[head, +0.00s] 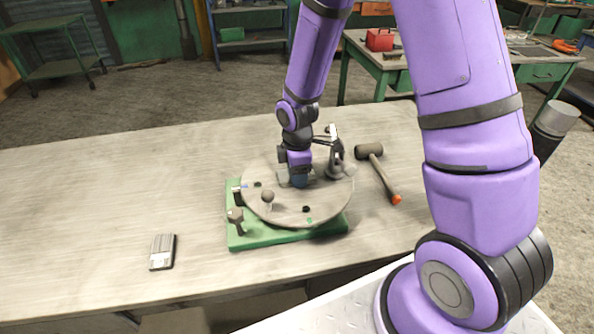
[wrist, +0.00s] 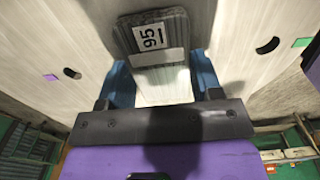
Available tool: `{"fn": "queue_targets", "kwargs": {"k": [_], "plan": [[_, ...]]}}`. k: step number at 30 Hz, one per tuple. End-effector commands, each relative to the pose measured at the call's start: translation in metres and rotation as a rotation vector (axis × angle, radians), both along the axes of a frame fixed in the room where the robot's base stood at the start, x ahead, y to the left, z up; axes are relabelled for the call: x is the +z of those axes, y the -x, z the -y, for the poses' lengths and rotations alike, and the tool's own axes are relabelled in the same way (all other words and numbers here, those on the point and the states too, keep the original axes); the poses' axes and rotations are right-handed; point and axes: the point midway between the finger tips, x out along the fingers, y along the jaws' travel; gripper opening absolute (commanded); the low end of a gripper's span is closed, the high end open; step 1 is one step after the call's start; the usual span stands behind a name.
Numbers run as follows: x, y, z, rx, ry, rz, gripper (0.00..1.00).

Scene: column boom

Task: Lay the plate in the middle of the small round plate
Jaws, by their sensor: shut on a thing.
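The round plate (head: 288,213) is a grey disc with dark slots and small coloured marks, on a green base (head: 290,236) on the table. My gripper (head: 298,180) points down low over its far middle part. In the wrist view, my gripper (wrist: 161,80) has its blue fingers shut on the sides of a grey plate (wrist: 158,72) with a "95" label. The round plate's surface (wrist: 235,40) lies beyond it. My gripper mostly hides the held plate in the head view. I cannot tell whether the held plate touches the disc.
A toggle clamp (head: 336,165) stands right of my gripper on the disc. A mallet (head: 375,168) lies right. A grey block (head: 162,252) lies left; the left table is otherwise clear.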

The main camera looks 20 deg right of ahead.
Motion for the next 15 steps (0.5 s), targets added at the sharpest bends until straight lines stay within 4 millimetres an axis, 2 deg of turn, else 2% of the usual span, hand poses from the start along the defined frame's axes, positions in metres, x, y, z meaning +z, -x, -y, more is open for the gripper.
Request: {"fn": "queue_targets", "kwargs": {"k": [8,9,11,15], "plan": [[-0.0025,-0.0002,-0.0001,0.000,0.000,0.000,0.13],[-0.0023,-0.0001,0.0000,0.000,0.000,0.000,0.68],[-0.0022,-0.0001,0.0000,0.000,0.000,0.000,0.82],[-0.0021,-0.0001,0.0000,0.000,0.000,0.000,0.85]]}}
